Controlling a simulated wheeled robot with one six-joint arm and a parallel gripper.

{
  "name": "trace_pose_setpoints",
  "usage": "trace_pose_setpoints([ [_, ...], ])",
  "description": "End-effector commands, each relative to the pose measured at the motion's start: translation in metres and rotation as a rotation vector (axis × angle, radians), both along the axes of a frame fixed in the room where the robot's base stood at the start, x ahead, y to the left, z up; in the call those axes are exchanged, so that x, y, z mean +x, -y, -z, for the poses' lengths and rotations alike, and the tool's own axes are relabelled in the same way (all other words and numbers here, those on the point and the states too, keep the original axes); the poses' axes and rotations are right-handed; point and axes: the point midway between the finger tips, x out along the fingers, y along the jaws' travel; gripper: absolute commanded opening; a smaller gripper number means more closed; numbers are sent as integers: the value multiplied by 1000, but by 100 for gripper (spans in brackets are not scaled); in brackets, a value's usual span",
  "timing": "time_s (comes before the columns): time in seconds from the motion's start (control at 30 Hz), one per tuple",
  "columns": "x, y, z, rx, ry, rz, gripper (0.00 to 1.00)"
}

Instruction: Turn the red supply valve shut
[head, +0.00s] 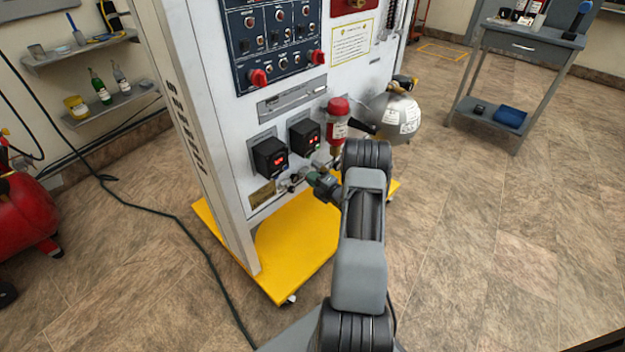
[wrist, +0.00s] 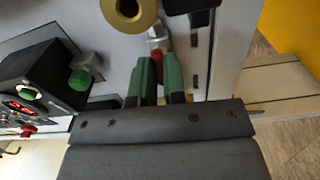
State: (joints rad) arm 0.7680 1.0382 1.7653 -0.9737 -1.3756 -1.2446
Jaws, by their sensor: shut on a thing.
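My gripper (head: 314,178) is at the lower front of the white trainer panel (head: 228,110), beneath the two black display boxes. In the wrist view, its two green fingers (wrist: 159,72) are closed on a small red piece, the red supply valve (wrist: 156,54). Only a little of the valve shows between the fingertips, with a pale metal fitting just beyond it. How far the valve is turned cannot be told. In the head view the valve is hidden at my gripper.
A black box with a red display (head: 270,157) and a similar box (head: 304,136) sit just above my gripper. A green knob (wrist: 80,79) and a brass fitting (wrist: 128,8) are nearby. A red-topped filter (head: 338,108) and silver tank (head: 393,116) stand right. The yellow base (head: 290,250) lies below.

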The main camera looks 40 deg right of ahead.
Motion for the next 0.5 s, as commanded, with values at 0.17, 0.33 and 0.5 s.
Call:
trace_pose_setpoints([
  [0.17,0,0,2,108,-20,0,0],
  [0.33,0,0,2,259,-48,0,0],
  [0.5,0,0,2,419,-77,0,0],
])
